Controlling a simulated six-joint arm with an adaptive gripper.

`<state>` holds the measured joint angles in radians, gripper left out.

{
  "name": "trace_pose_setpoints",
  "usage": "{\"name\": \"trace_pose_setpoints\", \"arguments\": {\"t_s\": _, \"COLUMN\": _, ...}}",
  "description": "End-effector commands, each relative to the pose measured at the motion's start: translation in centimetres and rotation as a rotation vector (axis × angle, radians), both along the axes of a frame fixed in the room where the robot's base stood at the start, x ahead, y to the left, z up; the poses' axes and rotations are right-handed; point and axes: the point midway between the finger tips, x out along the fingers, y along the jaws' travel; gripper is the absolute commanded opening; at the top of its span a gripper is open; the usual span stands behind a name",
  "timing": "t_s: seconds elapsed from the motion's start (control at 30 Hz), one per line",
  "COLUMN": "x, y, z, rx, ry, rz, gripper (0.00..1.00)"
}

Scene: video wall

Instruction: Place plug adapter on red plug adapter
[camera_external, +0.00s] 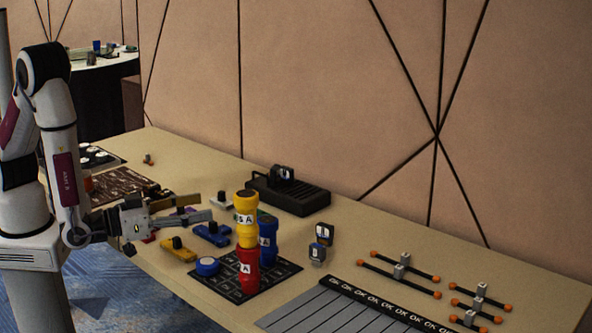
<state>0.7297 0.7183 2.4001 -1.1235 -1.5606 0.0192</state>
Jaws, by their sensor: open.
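A yellow plug adapter (246,232), marked with an A, stands upright on top of the red plug adapter (247,278). The two form a stack on a dark gridded mat (284,270). A blue plug adapter (268,243) stands just behind and to the right, partly hidden by the stack. A short blue round piece (207,266) sits at the mat's left side. My gripper (206,207) is open, pointing right, to the left of the yellow adapter and apart from it. Nothing shows between its fingers.
Yellow (178,250) and blue (212,235) knobbed blocks lie below my gripper. A black device (288,194) stands by the wall. Small grey-blue parts (319,245), a striped board (330,308) and orange-tipped rods (399,273) lie to the right.

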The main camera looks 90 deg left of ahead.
Motion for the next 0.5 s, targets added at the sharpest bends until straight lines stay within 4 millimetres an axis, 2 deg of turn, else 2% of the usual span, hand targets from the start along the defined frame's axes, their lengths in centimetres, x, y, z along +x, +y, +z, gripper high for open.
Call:
{"name": "trace_pose_setpoints", "arguments": {"t_s": 0.27, "x": 0.2, "y": 0.0, "z": 0.1, "rx": -0.012, "ry": 0.006, "rz": -0.003, "gripper": 0.55}}
{"name": "trace_pose_setpoints", "arguments": {"t_s": 0.5, "x": 1.3, "y": 0.2, "z": 0.4, "rx": -0.103, "ry": 0.063, "rz": -0.027, "gripper": 0.55}}
